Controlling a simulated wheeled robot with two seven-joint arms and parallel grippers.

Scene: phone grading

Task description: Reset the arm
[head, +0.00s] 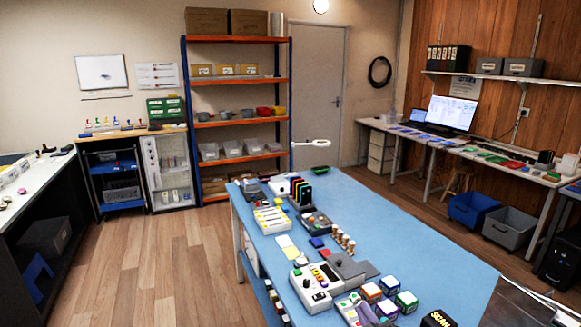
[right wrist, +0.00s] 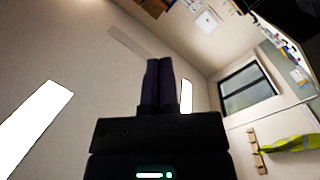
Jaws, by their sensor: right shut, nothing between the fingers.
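My right gripper (right wrist: 159,62) shows in the right wrist view with its two dark fingers together, shut and empty. Beyond its fingers are a pale wall and bright panels, with no table item near them. My left gripper is in neither view.
An orange shelf rack (head: 238,83) stands behind. Wooden floor at left is clear.

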